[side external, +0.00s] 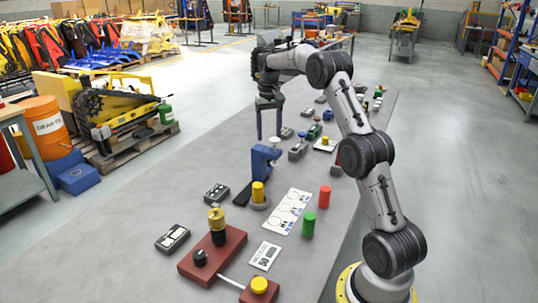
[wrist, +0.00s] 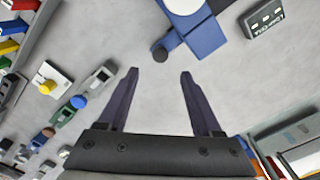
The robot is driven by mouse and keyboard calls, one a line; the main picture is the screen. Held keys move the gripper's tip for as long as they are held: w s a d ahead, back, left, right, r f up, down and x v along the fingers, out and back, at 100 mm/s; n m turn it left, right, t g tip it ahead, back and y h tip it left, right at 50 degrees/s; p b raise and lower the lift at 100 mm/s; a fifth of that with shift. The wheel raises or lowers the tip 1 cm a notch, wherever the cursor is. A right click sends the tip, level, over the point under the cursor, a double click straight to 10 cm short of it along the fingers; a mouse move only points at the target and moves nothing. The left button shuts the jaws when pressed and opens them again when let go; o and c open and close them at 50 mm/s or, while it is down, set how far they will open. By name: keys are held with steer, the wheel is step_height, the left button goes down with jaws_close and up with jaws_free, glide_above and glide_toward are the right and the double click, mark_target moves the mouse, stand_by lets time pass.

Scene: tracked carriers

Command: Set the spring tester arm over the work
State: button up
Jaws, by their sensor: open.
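A blue stand-like device (side external: 262,163), which looks like the spring tester, stands on the long grey bench with a pale round knob or disc (side external: 274,143) at its top. In the wrist view the blue device (wrist: 203,38) lies just beyond my fingertips, with a white disc at the upper edge and a small black knob (wrist: 160,54) at its near end. My gripper (side external: 268,134) points down above the bench, behind the blue device in the side view. In the wrist view my gripper (wrist: 159,72) is open, with only bare grey surface between its fingers. Contact with the device is not visible.
A dark box labelled like a load cell (wrist: 265,18) sits right of the device. A yellow-topped cylinder (side external: 258,194), a white card (side external: 287,212), green and red cylinders (side external: 309,224), and a red base (side external: 212,257) stand nearer. Several small fixtures line the bench's far part.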

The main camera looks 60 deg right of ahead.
step_height(320, 180, down, 9)
steer(key=shift+r, duration=0.1)
stand_by(0.4)
jaws_close()
stand_by(1.3)
